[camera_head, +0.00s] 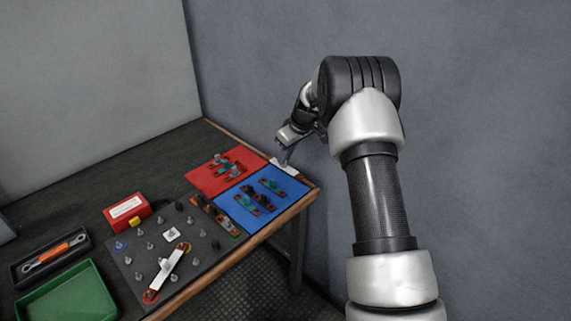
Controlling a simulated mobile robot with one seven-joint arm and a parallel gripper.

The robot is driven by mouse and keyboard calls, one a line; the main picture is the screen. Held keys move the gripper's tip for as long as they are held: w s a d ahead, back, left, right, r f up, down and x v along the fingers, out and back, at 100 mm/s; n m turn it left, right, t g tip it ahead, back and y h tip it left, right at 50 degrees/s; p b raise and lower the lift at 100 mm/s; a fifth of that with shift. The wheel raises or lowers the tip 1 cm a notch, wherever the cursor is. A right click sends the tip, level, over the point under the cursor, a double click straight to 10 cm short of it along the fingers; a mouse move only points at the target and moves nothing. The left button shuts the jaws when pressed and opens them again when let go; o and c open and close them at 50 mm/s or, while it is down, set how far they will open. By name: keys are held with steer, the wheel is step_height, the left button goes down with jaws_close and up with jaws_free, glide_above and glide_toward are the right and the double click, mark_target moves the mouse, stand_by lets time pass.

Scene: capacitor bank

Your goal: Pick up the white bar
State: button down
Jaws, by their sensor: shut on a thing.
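My gripper (284,157) is at the far right corner of the table, pointing down. It is shut on a small, flat white piece (291,172) beside the red and blue mats. The piece looks bar-like, but its ends and the fingertips are too small to make out, and I cannot tell whether it is clear of the table. Another white bar (158,281) lies slanted on the dark board (125,262) at the front. It has a raised knob at its middle, a red ring at its near end and a yellowish one at its far end.
The red mat (203,184) and blue mat (273,211) carry small fittings. Several metal posts stand on the board. A red box (125,211), an orange-handled wrench (62,249) in a black tray and a green tray (68,293) are at left. The table's back left is clear.

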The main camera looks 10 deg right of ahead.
step_height(320, 180, up, 2)
steer(key=shift+r, duration=0.1)
steer(key=s+a+p, duration=0.1)
steer(key=s+a, duration=1)
steer(key=a, duration=0.5)
steer(key=shift+s+f, duration=0.3)
steer(key=shift+f, duration=0.05)
